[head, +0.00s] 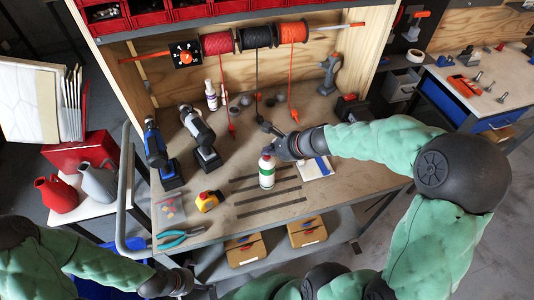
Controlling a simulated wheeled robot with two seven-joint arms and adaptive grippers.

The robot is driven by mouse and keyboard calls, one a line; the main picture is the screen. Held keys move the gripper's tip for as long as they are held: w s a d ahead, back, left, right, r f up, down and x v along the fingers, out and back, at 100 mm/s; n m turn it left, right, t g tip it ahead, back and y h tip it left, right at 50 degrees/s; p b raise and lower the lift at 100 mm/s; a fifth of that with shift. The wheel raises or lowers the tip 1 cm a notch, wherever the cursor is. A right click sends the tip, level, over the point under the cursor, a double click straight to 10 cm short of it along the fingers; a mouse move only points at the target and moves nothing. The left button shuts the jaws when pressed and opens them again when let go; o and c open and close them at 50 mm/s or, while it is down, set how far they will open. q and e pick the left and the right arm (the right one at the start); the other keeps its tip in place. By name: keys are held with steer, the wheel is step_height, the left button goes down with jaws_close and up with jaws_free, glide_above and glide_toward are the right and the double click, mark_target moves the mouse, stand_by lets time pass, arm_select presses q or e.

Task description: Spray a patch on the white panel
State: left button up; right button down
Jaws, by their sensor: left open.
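The white panel (22,104) leans at the far left, beside a wooden-edged board. A white bottle with a green label (267,176), which looks like the spray can, is upright over the middle of the workbench. My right gripper (269,151) is at the bottle's top, its fingers overlapping the cap. Whether they are closed on it is too small to tell, as is whether the bottle touches the bench. My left gripper (186,286) is open and empty at the bottom, in front of the bench's front edge, well away from the panel.
The workbench (330,196) carries two drills (201,135), a yellow tape measure (208,201) and teal pliers (180,238). A red can (57,194) and a grey can (98,182) stand on the left side table near the panel. A grey rail (124,190) runs along the bench's left end.

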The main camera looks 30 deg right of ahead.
mark_target(269, 157)
steer(key=shift+r+p, duration=2.5)
steer(key=shift+r, duration=0.55)
steer(key=shift+f, duration=0.1)
step_height(269, 157, down, 5)
steer(key=b, duration=0.2)
steer(key=shift+b, duration=0.35)
steer(key=shift+f+b, duration=0.4)
steer(key=shift+b, duration=0.2)
steer(key=shift+f, duration=0.1)
stand_by(0.9)
